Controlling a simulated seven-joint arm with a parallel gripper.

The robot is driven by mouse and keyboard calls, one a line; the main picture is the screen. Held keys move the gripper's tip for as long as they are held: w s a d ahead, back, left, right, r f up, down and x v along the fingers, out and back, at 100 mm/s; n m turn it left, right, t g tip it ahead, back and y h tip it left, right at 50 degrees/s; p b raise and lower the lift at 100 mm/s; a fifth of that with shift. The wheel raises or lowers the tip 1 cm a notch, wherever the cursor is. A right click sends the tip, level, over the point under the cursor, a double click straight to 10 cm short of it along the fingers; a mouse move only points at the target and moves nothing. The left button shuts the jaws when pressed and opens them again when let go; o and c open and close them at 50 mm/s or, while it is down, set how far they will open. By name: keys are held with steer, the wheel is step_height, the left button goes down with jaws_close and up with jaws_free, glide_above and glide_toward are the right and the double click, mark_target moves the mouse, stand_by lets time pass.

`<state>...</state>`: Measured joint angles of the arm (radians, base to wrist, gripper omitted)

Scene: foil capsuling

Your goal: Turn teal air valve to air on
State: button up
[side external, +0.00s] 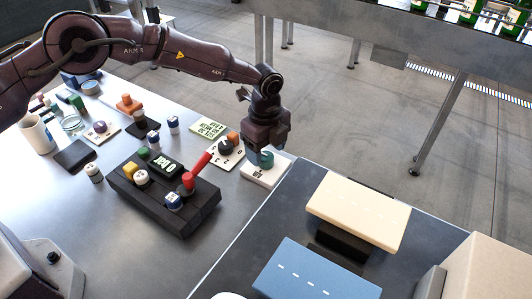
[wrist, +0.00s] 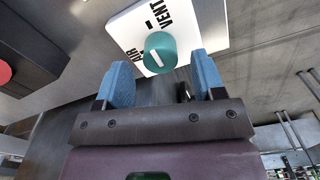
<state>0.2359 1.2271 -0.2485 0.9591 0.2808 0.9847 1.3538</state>
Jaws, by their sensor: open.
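The teal valve knob (wrist: 160,53) sits on a white plate (wrist: 203,22) lettered AIR and VENT. A pale line marks the knob's face; in the wrist view it slants and I cannot tell for sure which label it marks. My gripper (wrist: 164,80) is open, its two blue fingers on either side of and a little short of the knob in that view. Whether the fingers touch the knob is hidden.
Left of the plate are a dial panel (side external: 226,152), a red lever (side external: 198,170) and a black control block (side external: 150,205) with several buttons. A cream pad (side external: 358,210) and a blue pad (side external: 310,272) lie to the right. Bare bench (side external: 100,240) lies at front left.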

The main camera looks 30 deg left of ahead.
steer(key=shift+f, duration=1)
steer(key=c, duration=0.9)
steer(key=shift+c, duration=0.2)
